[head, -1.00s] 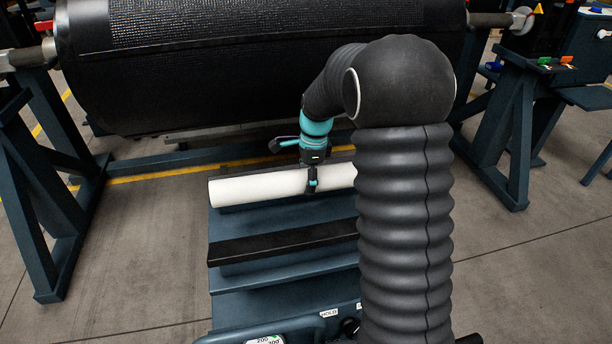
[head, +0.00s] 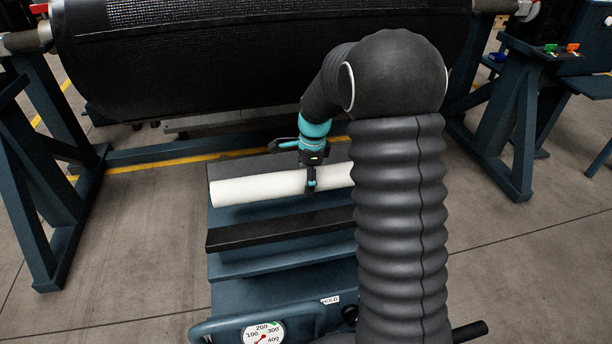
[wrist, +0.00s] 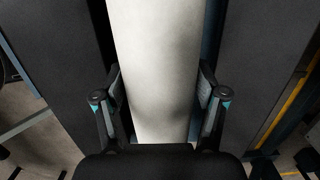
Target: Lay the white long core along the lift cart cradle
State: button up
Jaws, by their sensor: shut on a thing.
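The long white core (head: 255,189) lies crosswise over the lift cart in the head view. My gripper (head: 311,184) is shut on it, and my arm hides its right end. In the wrist view the core (wrist: 158,60) runs between my gripper's two fingers (wrist: 160,100), one on each side. The cart's cradle has a near dark rail (head: 270,233) and a far dark rail (head: 228,167). The core is between them in the picture, closer to the far one. I cannot tell if it touches the cradle.
A large black belt roll (head: 200,75) hangs behind the cart on blue stands (head: 50,180). The cart's handle (head: 225,325) and round gauge (head: 263,333) are at the front. The floor left of the cart is clear.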

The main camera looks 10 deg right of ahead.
jog(key=shift+f+b, duration=2)
jog(key=shift+f, duration=2)
jog(key=o, duration=1.9)
jog(key=r, duration=0.4)
jog(key=d+r, duration=0.1)
jog(key=r, duration=0.7)
jog(key=shift+d, duration=0.2)
jog(key=shift+r, duration=0.1)
jog(key=shift+d+r+p, duration=0.2)
jog(key=shift+r+p, duration=1.35)
jog(key=shift+r, duration=0.15)
jog(key=shift+d+r+p, duration=0.2)
jog(key=shift+r+p, duration=1.35)
jog(key=shift+r, duration=0.1)
